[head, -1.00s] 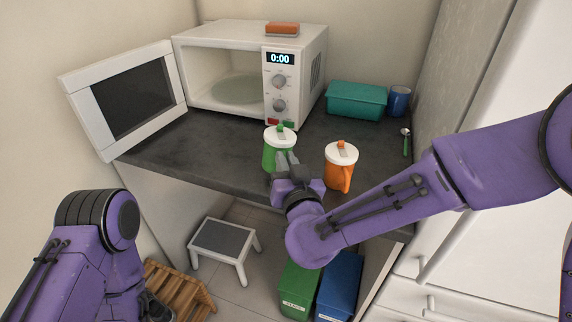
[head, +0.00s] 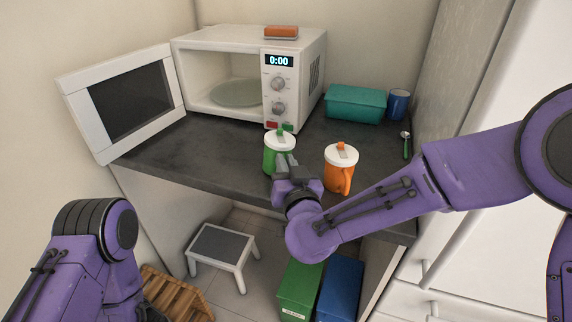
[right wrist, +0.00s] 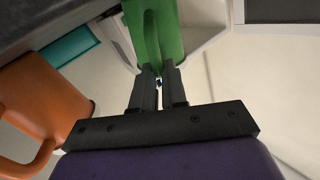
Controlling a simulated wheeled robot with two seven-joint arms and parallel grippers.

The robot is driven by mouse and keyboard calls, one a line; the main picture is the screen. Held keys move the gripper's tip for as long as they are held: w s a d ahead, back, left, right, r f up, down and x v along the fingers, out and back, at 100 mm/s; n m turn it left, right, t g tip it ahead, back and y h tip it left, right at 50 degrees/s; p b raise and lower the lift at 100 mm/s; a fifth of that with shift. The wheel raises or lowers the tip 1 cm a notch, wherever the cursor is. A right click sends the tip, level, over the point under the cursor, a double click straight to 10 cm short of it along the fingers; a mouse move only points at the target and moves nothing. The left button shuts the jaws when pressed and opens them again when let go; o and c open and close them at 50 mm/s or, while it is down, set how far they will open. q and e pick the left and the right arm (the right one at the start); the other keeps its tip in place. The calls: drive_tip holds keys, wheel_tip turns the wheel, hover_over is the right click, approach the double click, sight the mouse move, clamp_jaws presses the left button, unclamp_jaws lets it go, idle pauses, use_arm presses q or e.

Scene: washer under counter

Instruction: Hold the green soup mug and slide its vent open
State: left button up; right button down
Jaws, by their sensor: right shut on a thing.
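The green soup mug (head: 271,160) stands upright near the front edge of the counter, with a white lid (head: 279,142) and a small green tab (head: 279,132) at the lid's far side. Whether its vent is open is too small to tell. My right gripper (head: 286,166) is shut on the mug at its near side. In the right wrist view, the fingertips (right wrist: 159,75) meet at the green mug (right wrist: 150,30), apparently at its handle. What lies between the fingers is mostly hidden. My left arm shows at lower left, but its gripper is out of view.
An orange mug (head: 336,179) with a white lid stands close to the right. The open microwave (head: 313,90) is behind, its door (head: 75,105) swung left. A teal box (head: 356,104), blue cup (head: 398,105) and green-handled spoon (head: 406,147) are at the right. A stool (head: 221,244) stands below.

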drive_tip(key=shift+s+f, duration=0.2)
drive_tip(key=shift+f, duration=0.3)
drive_tip(key=c, duration=1)
unclamp_jaws()
drive_tip(key=shift+w, duration=0.1)
drive_tip(key=shift+c, duration=0.2)
drive_tip(key=shift+o, duration=0.2)
drive_tip(key=shift+w, duration=0.15)
drive_tip(key=shift+r, duration=0.1)
clamp_jaws()
